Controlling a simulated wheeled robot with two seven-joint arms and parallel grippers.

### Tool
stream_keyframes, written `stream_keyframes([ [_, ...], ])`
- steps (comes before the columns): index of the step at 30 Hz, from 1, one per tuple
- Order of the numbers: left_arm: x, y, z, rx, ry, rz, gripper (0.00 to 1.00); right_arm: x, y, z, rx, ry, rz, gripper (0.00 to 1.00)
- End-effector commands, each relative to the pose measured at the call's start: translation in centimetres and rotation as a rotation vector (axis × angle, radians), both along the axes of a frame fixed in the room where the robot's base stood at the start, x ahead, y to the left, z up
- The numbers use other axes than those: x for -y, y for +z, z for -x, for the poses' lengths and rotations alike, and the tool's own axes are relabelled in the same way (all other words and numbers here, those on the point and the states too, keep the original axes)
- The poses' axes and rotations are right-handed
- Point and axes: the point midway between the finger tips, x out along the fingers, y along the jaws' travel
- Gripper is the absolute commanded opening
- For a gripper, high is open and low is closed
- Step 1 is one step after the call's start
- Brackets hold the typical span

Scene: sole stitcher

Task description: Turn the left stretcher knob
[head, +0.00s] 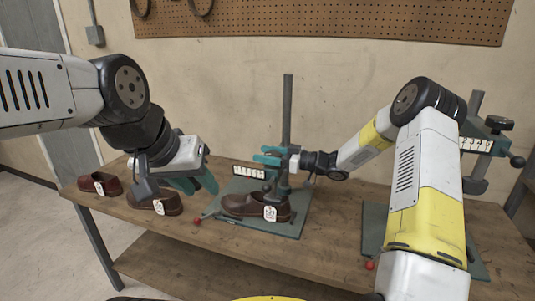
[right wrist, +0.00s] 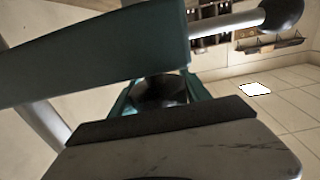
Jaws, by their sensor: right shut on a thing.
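The left stretcher stands mid-table with an upright grey post (head: 287,105) on a teal base plate (head: 290,230). A brown shoe (head: 243,207) with a white tag sits under its head. My right gripper (head: 272,157) reaches in from the right and is shut at the stretcher's head, on the knob. The knob is mostly hidden in the head view; a dark round part, apparently the knob (right wrist: 162,90), shows between teal parts in the right wrist view. My left gripper (head: 198,183) hangs left of the stretcher above the table, teal fingers apart and empty.
Two brown shoes (head: 100,184) (head: 168,203) with tags stand on the wooden table (head: 150,225) at left. The right stretcher has a black knob (head: 500,123) and a side lever. Small red balls (head: 196,222) (head: 370,265) show near the base plates. A pegboard (head: 320,18) hangs behind.

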Motion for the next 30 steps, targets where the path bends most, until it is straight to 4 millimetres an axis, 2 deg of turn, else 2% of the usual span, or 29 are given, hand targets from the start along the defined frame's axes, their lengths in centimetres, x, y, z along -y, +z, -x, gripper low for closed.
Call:
stream_keyframes([
  [21,0.0,0.0,0.0,0.0,0.0,0.0,0.36,0.0,-0.1,1.7,0.0,0.673,-0.001,0.15],
  [30,0.0,0.0,0.0,0.0,0.0,0.0,0.36,0.2,0.0,2.2,0.003,0.838,-0.005,0.15],
])
